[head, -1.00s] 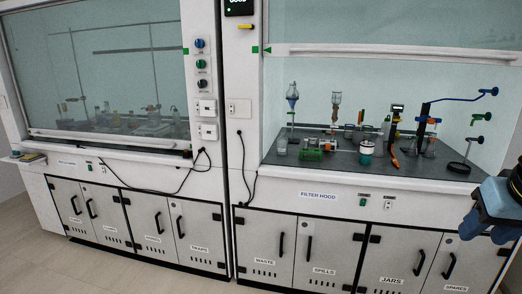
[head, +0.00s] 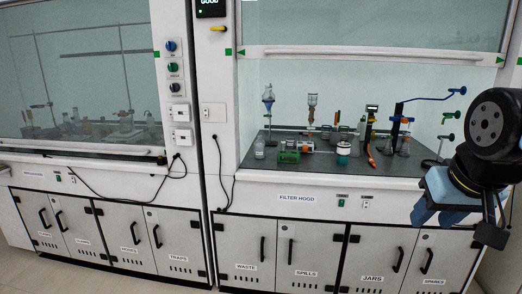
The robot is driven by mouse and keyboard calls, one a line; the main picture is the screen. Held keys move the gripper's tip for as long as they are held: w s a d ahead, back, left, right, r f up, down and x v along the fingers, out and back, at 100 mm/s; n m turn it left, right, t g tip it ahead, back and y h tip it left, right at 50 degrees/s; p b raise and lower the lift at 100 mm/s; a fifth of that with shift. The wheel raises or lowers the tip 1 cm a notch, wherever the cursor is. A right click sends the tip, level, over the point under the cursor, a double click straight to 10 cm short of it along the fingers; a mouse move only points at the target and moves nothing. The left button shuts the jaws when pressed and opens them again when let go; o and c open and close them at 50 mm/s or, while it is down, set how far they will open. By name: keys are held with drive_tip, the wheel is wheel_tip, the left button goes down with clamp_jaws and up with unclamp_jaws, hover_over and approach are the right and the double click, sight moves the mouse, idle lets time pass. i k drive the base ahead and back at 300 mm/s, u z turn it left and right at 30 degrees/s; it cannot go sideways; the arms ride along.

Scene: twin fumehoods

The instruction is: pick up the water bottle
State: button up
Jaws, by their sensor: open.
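The water bottle cannot be made out with certainty. A small pale bottle shape (head: 361,128) stands among the glassware in the right fumehood, left of the tall black stand, and may be it. My gripper (head: 440,212), with blue fingers, hangs at the right of the head view, in front of the hood's lower cabinets. It is open, with nothing seen between its fingers. It is well apart from the glassware.
The dark worktop (head: 390,172) of the right hood holds a green device (head: 289,157), a white and teal jar (head: 343,150), a separating funnel (head: 268,98) and stands. The right sash (head: 370,54) is raised. The left sash (head: 80,148) is down. Cables hang between the hoods.

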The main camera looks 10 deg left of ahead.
sight(259, 145)
drive_tip(key=i, duration=0.85)
drive_tip(key=z, duration=0.05)
